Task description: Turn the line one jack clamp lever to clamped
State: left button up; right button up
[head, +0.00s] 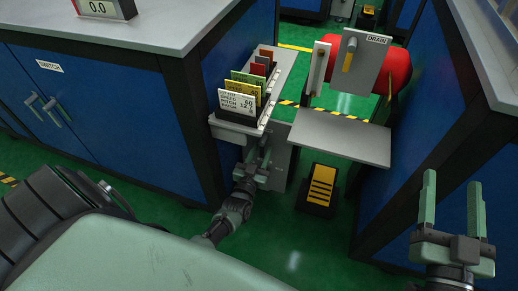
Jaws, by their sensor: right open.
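I cannot pick out a jack clamp lever for certain. A grey panel (354,68) marked DRAIN stands in front of a red cylinder (398,70), with a yellow strip (349,55) on its face. A pale upright bar (318,68) stands just left of it. My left gripper (257,150) is at the near end of the card rack, its fingers pointing away from me; whether they are apart or touch something is unclear. My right gripper (452,205) is open and empty at the lower right, its fingers pointing up.
The rack (284,75) holds several upright cards. A bare grey shelf (345,138) sits below the panel. A black and yellow pedal (320,187) is on the green floor (305,240). Blue cabinets stand left (90,110) and right (405,175).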

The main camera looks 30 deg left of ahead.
pick_arm(q)
jog(key=p+v, duration=0.2)
jog(key=v, duration=0.5)
jog(key=shift+s, duration=0.25)
pick_arm(e)
notch_tip(320, 180, down, 10)
jog(key=s+d+g+h, duration=0.1)
jog(key=g+h, duration=0.1)
jog(key=g, duration=0.4)
jog(key=shift+s+d, duration=0.2)
jog(key=shift+d, duration=0.2)
